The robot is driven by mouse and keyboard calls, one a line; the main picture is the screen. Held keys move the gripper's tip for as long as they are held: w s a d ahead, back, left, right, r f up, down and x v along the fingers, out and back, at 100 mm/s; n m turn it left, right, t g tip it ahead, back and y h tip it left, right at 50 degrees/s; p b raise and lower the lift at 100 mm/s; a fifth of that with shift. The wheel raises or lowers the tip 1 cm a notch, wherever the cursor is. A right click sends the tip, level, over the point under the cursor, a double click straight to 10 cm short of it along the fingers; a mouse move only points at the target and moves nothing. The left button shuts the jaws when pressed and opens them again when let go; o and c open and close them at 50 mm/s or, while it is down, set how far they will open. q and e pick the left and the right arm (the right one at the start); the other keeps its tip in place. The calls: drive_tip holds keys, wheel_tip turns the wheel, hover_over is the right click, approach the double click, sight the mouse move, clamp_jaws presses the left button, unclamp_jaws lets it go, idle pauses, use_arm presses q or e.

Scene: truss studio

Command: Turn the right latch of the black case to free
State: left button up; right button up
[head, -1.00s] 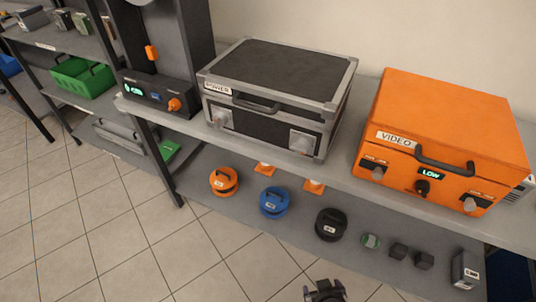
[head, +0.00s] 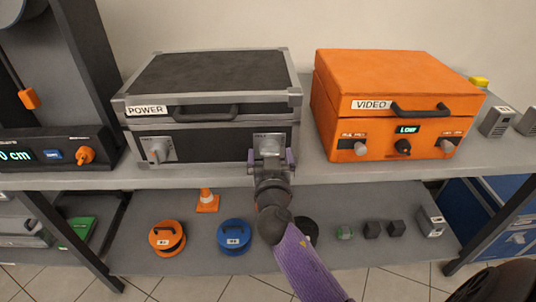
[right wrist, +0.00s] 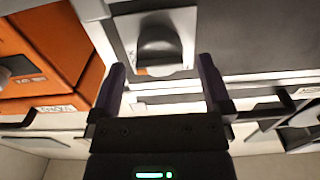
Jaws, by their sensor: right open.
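The black case (head: 215,85) with grey edges and a POWER label stands closed on the shelf. Its left latch (head: 157,149) is a grey knob on a light plate. Its right latch (head: 268,144) is partly hidden behind my right gripper (head: 271,160) in the head view. In the right wrist view, the right latch (right wrist: 157,48) shows as a rounded grey knob on a light plate. My right gripper (right wrist: 160,80) is open, its two dark fingers apart and pointing at the plate, with the knob centred just beyond their tips. Contact is not visible. My left gripper is out of view.
An orange VIDEO case (head: 395,95) stands close on the right. A dark unit with an orange knob (head: 85,155) stands at the left. The lower shelf (head: 200,215) holds orange and blue round items and small blocks.

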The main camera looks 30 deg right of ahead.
drive_tip(key=shift+w+d, duration=0.25)
drive_tip(key=shift+w, duration=0.2)
drive_tip(key=c, duration=1.3)
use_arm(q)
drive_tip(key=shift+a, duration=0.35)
use_arm(e)
drive_tip(key=shift+o, duration=0.2)
